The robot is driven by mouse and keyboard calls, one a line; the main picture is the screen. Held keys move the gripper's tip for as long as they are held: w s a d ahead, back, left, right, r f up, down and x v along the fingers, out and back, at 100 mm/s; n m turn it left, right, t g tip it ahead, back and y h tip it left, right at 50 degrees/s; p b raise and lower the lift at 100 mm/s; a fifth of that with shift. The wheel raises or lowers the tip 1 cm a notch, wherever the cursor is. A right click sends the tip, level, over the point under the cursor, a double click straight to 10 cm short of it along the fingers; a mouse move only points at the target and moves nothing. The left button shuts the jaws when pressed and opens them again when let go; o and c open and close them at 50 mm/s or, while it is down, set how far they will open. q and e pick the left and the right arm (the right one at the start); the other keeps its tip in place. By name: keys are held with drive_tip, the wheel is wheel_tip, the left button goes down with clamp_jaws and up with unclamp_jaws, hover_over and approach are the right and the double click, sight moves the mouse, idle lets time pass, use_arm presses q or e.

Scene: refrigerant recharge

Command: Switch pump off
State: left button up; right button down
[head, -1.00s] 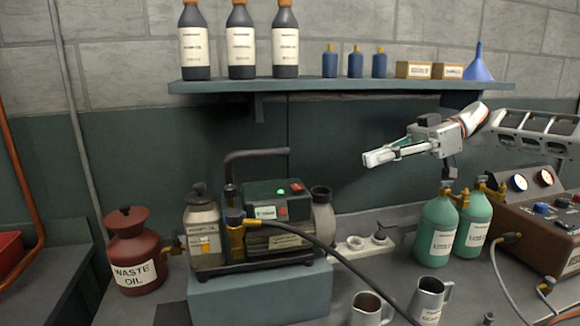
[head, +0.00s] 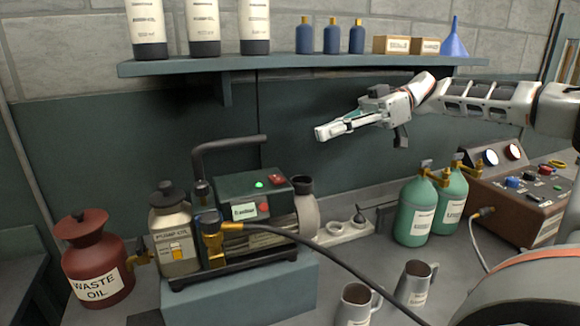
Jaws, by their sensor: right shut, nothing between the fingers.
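The pump (head: 245,222) stands on a blue-grey block (head: 240,290) left of centre in the head view. Its dark green top box (head: 236,190) carries a lit green light (head: 259,185), a red switch (head: 277,179) and a red button (head: 264,207) on the front face. A black hose (head: 320,252) runs from a brass fitting on the pump to the lower right. My right gripper (head: 321,133) is shut and empty, in the air right of and above the pump, pointing left. It touches nothing. My left gripper is not in view.
A red waste oil can (head: 96,262) and a pump oil bottle (head: 173,240) stand left of the pump. Two green cylinders (head: 415,210) and a brown gauge box (head: 520,205) are at right. Metal mugs (head: 414,283) stand in front. A shelf (head: 300,62) with bottles hangs above.

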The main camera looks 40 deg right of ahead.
hover_over(289, 182)
drive_tip(key=d, duration=0.1)
wheel_tip(289, 182, down, 2)
drive_tip(key=f, duration=0.1)
drive_tip(key=a+f, duration=0.1)
drive_tip(key=shift+f+p, duration=0.35)
drive_tip(key=shift+f, duration=0.7)
drive_tip(key=shift+d, duration=0.1)
